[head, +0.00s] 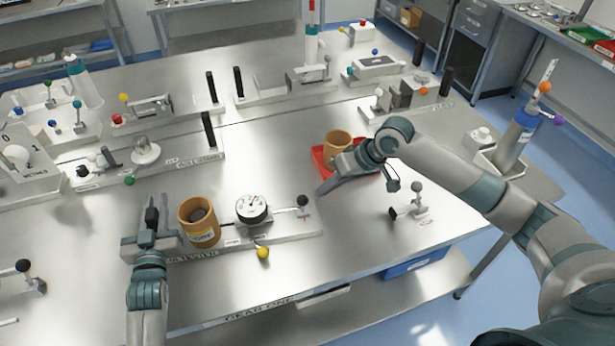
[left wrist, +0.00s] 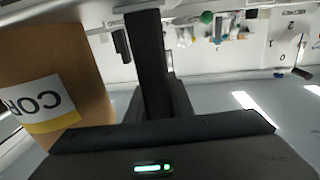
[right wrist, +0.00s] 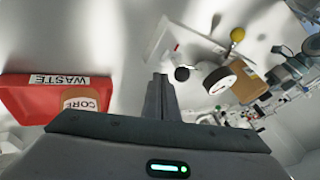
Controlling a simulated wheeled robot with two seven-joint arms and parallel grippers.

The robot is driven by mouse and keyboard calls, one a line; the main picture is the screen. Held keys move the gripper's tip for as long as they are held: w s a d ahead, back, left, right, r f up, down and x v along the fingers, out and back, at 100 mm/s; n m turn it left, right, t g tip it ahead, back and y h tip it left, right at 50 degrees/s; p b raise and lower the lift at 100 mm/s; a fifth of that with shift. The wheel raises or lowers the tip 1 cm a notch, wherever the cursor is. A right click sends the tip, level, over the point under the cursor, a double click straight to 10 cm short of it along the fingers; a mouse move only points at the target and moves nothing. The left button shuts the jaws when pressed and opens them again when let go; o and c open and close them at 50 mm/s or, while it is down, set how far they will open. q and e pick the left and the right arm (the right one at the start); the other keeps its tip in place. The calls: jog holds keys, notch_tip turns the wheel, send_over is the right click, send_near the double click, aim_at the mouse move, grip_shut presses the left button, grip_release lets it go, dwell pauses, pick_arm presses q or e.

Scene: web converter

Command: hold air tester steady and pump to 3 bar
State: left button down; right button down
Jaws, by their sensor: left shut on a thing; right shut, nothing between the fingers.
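The air tester stands at the front of the bench, a pale base plate (head: 285,236) with a round white gauge (head: 251,208), a black-knobbed lever (head: 302,201) at its right end and a yellow ball (head: 263,252) in front. A brown core (head: 200,222) stands upright on its left part. My left gripper (head: 152,220) is shut on the dark upright handle at the tester's left end; the fingers hide most of it. My right gripper (head: 322,190) is shut and empty, above the bench, right of the black knob. The gauge also shows in the right wrist view (right wrist: 220,80); its reading is too small to tell.
A red waste tray (head: 319,156) with another brown core (head: 337,142) lies behind my right gripper. A small black-knobbed fixture (head: 415,205) stands to the right. Several lever fixtures line the back of the bench.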

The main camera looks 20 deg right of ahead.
jog(key=shift+s+a+f, duration=0.1)
jog(key=shift+a+f, duration=0.05)
jog(key=shift+a, duration=0.45)
jog(key=shift+a+f, duration=0.1)
jog(key=shift+a, duration=0.45)
jog(key=shift+a, duration=0.1)
jog(key=shift+a, duration=0.75)
jog(key=shift+d+r, duration=0.1)
jog(key=shift+d, duration=0.5)
jog(key=d+v, duration=0.2)
jog(key=v, duration=1)
jog(key=shift+w+f, duration=0.45)
